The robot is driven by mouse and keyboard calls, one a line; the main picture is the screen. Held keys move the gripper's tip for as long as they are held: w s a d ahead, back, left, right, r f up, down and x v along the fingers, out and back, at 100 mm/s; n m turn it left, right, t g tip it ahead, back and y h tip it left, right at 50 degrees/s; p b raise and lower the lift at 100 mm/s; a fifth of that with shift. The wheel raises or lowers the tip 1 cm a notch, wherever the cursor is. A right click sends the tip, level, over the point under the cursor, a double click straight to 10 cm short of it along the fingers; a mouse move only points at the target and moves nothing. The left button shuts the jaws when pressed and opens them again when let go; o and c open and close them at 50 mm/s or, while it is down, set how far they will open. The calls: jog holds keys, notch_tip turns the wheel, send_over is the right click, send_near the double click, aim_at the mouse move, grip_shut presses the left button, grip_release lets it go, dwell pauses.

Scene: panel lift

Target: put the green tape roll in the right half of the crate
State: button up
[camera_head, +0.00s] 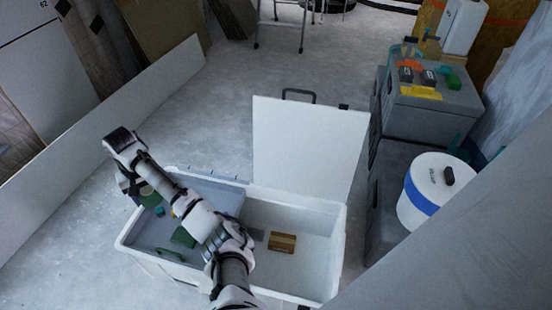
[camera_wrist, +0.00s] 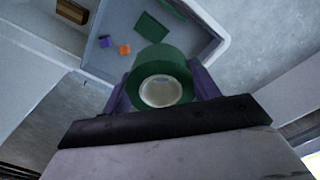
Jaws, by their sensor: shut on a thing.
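My gripper (camera_head: 143,188) hangs over the left end of the crate. In the wrist view its two purple fingers (camera_wrist: 162,90) are shut on the green tape roll (camera_wrist: 160,59), one on each side, with the roll's pale core facing the camera. A little of the green roll (camera_head: 150,197) also shows in the head view, partly hidden by my gripper. The white crate (camera_head: 345,235) stands on the floor. Its left half has a grey tray (camera_head: 228,198); its right half is open and deeper, with a wooden block (camera_head: 282,242) on the floor of it.
The grey tray holds a green block (camera_head: 183,237), a green curved piece (camera_head: 171,254) and small cubes, one orange (camera_wrist: 124,49). A white panel (camera_head: 308,145) stands upright behind the right half. Grey boxes and a white bucket (camera_head: 437,185) stand at right. My arm crosses the crate.

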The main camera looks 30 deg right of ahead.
jog(key=w+d+r+b, duration=0.1)
jog(key=w+d+b, duration=0.25)
jog(key=b, duration=0.65)
jog(key=s+d+f+b, duration=0.7)
jog(key=d+f+b, duration=0.25)
jog(key=f, duration=0.25)
jog(key=s+d+f+m+b, duration=0.2)
jog(key=s+d+f+b, duration=0.3)
jog(key=s+d+f, duration=0.45)
jog(key=s+d+f+m+b, duration=0.3)
jog(key=s+d+f+b, duration=0.3)
jog(key=s+f, duration=0.7)
jog(key=f+b, duration=0.1)
jog(key=f, duration=0.4)
jog(key=f+b, duration=0.2)
jog(key=f, duration=0.3)
jog(key=d+f+b, duration=0.1)
jog(key=f+b, duration=0.1)
jog(key=f, duration=0.3)
jog(key=shift+s, duration=0.4)
notch_tip(320, 180, down, 5)
jog(key=b, duration=0.3)
